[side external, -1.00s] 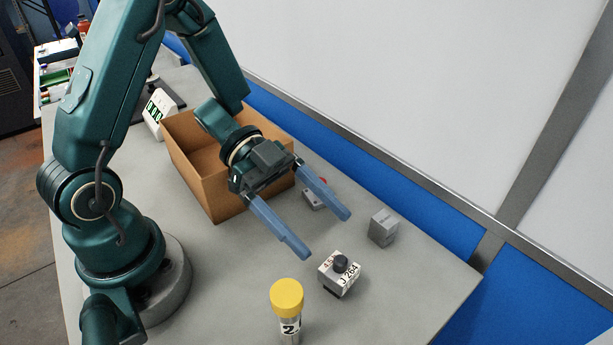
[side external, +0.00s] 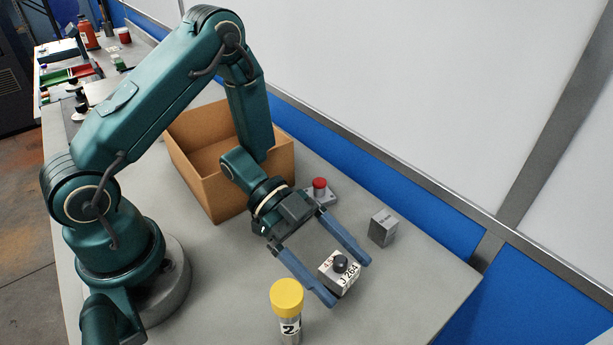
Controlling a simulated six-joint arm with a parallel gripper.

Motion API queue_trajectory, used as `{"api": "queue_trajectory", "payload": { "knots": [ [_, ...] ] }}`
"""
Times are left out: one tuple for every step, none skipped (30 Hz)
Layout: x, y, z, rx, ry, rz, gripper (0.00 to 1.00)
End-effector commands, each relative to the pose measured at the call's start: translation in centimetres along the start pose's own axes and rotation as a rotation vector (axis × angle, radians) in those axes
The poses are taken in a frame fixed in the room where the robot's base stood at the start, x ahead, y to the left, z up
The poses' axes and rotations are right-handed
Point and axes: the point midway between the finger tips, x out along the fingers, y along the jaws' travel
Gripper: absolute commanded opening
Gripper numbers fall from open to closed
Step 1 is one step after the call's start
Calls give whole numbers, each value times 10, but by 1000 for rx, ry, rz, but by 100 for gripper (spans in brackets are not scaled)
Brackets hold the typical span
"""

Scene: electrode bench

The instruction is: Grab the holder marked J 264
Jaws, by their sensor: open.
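The holder marked J 264 (side external: 338,272) is a small white block with a dark round knob on top and black lettering on its side. It sits on the grey bench towards the front. My gripper (side external: 350,284) is open, with its two blue fingers on either side of the holder. The left finger covers part of the holder's lower left edge. I cannot tell whether either finger touches it.
A yellow-capped vial (side external: 287,311) stands close in front of the left finger. A grey block (side external: 383,228) stands right of the right finger. A red button on a grey base (side external: 319,189) lies behind the gripper. A cardboard box (side external: 206,194) stands behind left.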

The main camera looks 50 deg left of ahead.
Motion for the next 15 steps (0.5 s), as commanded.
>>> {"api": "queue_trajectory", "payload": {
  "knots": [
    [2,0,0,1,0,2,90],
    [2,0,0,1,0,1,90],
    [2,0,0,1,0,1,90],
    [2,0,0,1,0,0,90],
    [2,0,0,1,0,0,90],
    [2,0,0,1,0,0,90],
    [2,0,0,1,0,0,90],
    [2,0,0,0,0,0,82],
    [2,0,0,0,0,0,67],
    [2,0,0,0,0,0,56],
    [2,0,0,0,0,0,44],
    [2,0,0,0,0,0,29],
    [2,0,0,0,0,0,17],
    [2,0,0,0,0,0,6],
    [2,0,0,0,0,0,0]
  ]
}}
